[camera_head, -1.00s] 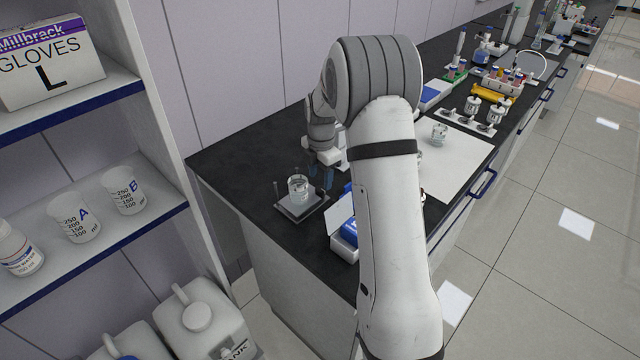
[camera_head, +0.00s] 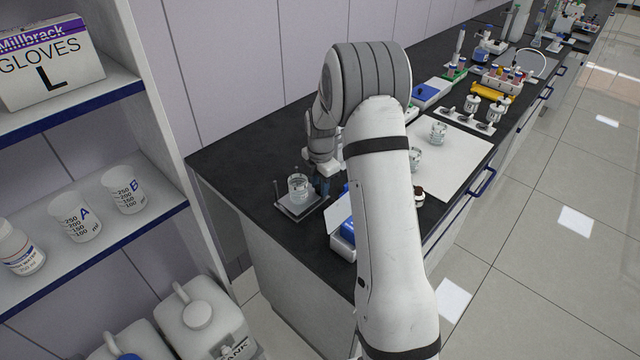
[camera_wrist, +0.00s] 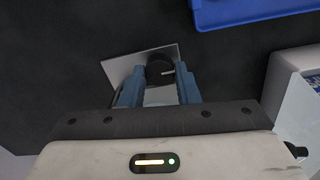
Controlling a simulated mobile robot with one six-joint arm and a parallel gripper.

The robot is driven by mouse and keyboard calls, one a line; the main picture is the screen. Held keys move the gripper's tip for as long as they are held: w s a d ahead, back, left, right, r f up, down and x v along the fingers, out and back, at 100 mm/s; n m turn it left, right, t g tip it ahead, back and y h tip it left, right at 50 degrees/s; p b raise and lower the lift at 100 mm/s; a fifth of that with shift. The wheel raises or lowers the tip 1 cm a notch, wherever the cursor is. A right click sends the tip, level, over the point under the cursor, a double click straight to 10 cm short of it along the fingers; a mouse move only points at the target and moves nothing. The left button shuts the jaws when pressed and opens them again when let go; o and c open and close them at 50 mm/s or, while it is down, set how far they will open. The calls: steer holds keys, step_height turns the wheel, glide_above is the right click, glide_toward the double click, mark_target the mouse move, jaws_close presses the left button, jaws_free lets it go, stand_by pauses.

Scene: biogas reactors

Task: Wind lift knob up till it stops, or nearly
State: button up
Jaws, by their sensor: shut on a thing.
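The lift knob (camera_wrist: 160,68) is a round black knob with a white pointer line, seen in the wrist view at the edge of a pale plate (camera_wrist: 118,68). My gripper (camera_wrist: 160,86) has its two blue fingers on either side of the knob and is shut on it. In the head view my gripper (camera_head: 322,186) is low, just right of a small stand (camera_head: 291,211) that bears a glass beaker (camera_head: 298,187) with clear liquid. The knob itself is hidden in the head view, and the stand's height is hard to judge.
A white box with blue contents (camera_head: 343,232) stands close to the right of the stand. A blue object (camera_wrist: 255,10) lies at the top of the wrist view. Beakers stand on a white mat (camera_head: 455,160). The dark bench (camera_head: 235,160) is clear to the left.

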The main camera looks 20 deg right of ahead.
steer(key=shift+c, duration=1.3)
steer(key=shift+m+b, duration=0.4)
steer(key=shift+m, duration=0.4)
steer(key=o, duration=1)
steer(key=shift+c, duration=0.2)
steer(key=shift+r+b, duration=0.45)
steer(key=shift+r, duration=3.5)
